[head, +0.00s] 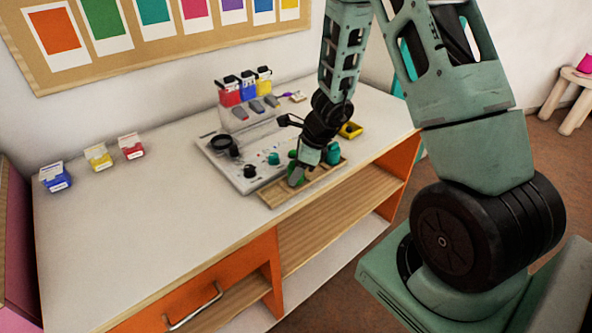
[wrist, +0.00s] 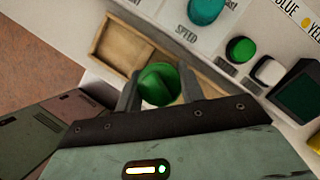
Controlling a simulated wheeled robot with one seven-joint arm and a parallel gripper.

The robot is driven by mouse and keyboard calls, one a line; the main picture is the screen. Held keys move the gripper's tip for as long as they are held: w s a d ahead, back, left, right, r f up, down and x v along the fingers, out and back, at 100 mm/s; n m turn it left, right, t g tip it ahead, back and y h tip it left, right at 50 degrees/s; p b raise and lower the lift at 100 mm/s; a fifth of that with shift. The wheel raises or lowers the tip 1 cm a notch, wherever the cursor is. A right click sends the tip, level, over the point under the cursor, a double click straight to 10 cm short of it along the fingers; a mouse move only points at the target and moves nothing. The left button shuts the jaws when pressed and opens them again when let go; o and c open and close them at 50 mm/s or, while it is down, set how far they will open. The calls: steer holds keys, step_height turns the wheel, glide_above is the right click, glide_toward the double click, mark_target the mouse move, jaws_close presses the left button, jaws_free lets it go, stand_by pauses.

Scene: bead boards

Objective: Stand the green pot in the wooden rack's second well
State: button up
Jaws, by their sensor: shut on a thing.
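The green pot (wrist: 160,86) is between the two fingers of my gripper (wrist: 160,92) in the wrist view, and the fingers are shut on it. In the head view my gripper (head: 302,174) is low over the wooden rack (head: 273,197) and hides most of the pot. The rack also shows in the wrist view (wrist: 94,47), running under the pot, with an empty well to the pot's upper left. I cannot tell whether the pot's base is inside a well or just above it.
A grey control panel (head: 217,157) with knobs and buttons lies right behind the rack. A teal round thing (head: 333,154) is at the rack's right end.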

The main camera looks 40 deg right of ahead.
steer(key=shift+f+b, duration=0.35)
steer(key=shift+b, duration=0.05)
stand_by(0.4)
steer(key=o, duration=1.2)
steer(key=shift+c, duration=0.5)
steer(key=shift+r, duration=0.1)
steer(key=shift+o, duration=1.1)
steer(key=shift+r+p, duration=0.5)
steer(key=shift+p, duration=0.05)
steer(key=shift+r+p, duration=2.6)
steer(key=shift+r, duration=0.4)
steer(key=shift+f, duration=0.1)
